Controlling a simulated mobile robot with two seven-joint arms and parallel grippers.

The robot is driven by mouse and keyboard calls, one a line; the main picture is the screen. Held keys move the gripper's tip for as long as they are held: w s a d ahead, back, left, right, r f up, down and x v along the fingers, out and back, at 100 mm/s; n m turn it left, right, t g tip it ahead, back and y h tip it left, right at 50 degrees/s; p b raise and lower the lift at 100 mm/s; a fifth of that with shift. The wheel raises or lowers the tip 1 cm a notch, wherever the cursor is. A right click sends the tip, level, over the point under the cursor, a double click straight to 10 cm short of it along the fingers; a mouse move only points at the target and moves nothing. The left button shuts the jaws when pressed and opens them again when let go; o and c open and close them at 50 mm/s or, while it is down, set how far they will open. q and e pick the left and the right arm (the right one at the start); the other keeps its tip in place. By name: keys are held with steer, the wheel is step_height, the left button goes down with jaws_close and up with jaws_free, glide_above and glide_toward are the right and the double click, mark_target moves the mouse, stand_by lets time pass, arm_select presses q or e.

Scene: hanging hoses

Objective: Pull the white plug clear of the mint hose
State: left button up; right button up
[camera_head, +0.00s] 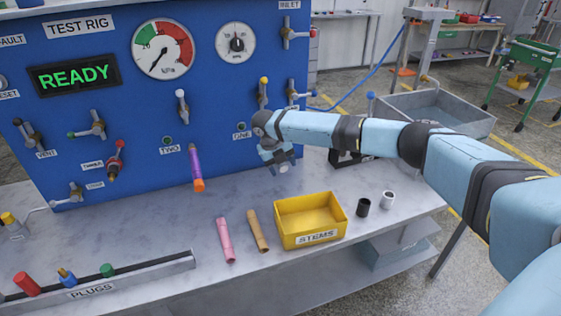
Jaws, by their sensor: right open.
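My right gripper (279,167) is open in front of the blue panel, just right of the label ONE, with its fingers pointing down above the bench. I cannot make out a mint hose or a white plug there; the gripper and wrist cover that part of the panel. A purple hose (194,160) with an orange plug (198,185) in its lower end hangs to the left, beside the label TWO. A small white cylinder (388,200) stands on the bench at the right. My left gripper is not in view.
A yellow STEMS box (310,220) stands on the bench below the gripper. Pink (226,240) and tan (257,231) tubes lie left of it, and a black cylinder (363,207) stands right. A grey PLUGS rack (140,277) holds red, blue and green plugs. Valve handles stick out from the panel.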

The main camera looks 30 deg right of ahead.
steer(key=c, duration=1)
steer(key=shift+s+a+p, duration=0.15)
steer(key=shift+s+p, duration=0.45)
steer(key=shift+p, duration=0.5)
stand_by(0.3)
steer(key=shift+s+a+p, duration=0.1)
steer(key=shift+s+p, duration=0.3)
steer(key=shift+p, duration=0.15)
steer(key=shift+s+a+p, duration=0.25)
steer(key=shift+s+p, duration=0.7)
steer(key=shift+p, duration=0.1)
steer(key=shift+s+a+p, duration=0.2)
steer(key=shift+s+p, duration=0.7)
steer(key=shift+p, duration=0.1)
